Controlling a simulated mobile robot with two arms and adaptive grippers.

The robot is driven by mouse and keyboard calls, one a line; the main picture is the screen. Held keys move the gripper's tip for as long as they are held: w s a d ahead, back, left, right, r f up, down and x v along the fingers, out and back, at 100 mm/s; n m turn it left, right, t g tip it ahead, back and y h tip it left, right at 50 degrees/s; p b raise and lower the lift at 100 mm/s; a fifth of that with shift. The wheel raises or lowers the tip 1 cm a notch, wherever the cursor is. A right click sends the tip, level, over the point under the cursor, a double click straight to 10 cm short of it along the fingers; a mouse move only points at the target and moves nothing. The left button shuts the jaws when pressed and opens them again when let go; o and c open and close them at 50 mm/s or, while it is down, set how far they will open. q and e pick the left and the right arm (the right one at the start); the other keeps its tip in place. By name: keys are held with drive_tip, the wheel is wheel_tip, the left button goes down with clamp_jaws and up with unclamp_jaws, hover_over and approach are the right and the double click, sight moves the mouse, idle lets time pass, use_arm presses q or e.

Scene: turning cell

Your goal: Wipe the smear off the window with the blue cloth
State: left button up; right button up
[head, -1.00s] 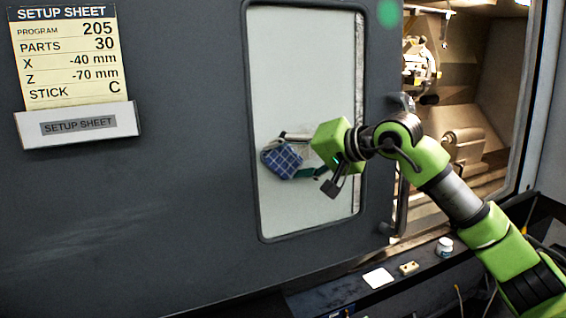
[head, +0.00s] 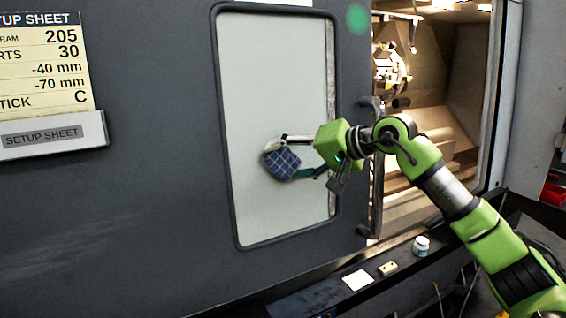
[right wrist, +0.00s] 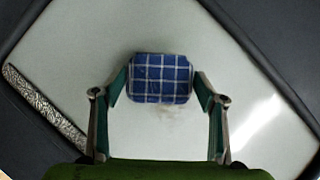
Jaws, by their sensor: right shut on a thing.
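The blue checked cloth (head: 281,163) is between the fingertips of my right gripper (head: 289,158), which is shut on it. The cloth lies at the pale window (head: 270,80), around its middle and below half height; it appears to be against the pane. In the right wrist view the cloth (right wrist: 160,78) sits between both fingers. A faint brownish smear (right wrist: 172,108) shows on the pane just below the cloth in that view. I cannot make the smear out in the head view. My left gripper is not in view.
The window is set in a dark door (head: 130,200) with a sheet holder (head: 55,135) at left. A vertical handle (head: 376,170) stands right of the window beside the open, lit machine interior (head: 430,110). A white jar (head: 421,245) and small items lie on the ledge below.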

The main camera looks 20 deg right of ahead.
drive_tip(key=shift+w+d+r+p, duration=0.55)
drive_tip(key=shift+d+r+p, duration=0.75)
drive_tip(key=shift+d, duration=0.65)
drive_tip(key=shift+s+a+b, duration=0.4)
drive_tip(key=shift+a+b, duration=0.05)
drive_tip(key=shift+a, duration=1.55)
drive_tip(key=shift+s+a+b, duration=0.4)
drive_tip(key=shift+a, duration=1.55)
drive_tip(key=shift+s+a+b, duration=0.4)
drive_tip(key=shift+a+b, duration=0.05)
drive_tip(key=shift+a, duration=1.55)
drive_tip(key=shift+s+d+f+b, duration=0.1)
drive_tip(key=shift+s+d+b, duration=0.05)
drive_tip(key=shift+s+b, duration=0.3)
drive_tip(key=shift+s+d+r+b, duration=0.15)
drive_tip(key=shift+s+b, duration=0.2)
drive_tip(key=shift+s, duration=0.45)
drive_tip(key=shift+s+d+r+b, duration=0.2)
drive_tip(key=shift+s+b, duration=0.2)
drive_tip(key=shift+s, duration=0.45)
drive_tip(key=shift+s+d+r+b, duration=0.15)
drive_tip(key=shift+s+b, duration=0.2)
drive_tip(key=shift+s, duration=0.45)
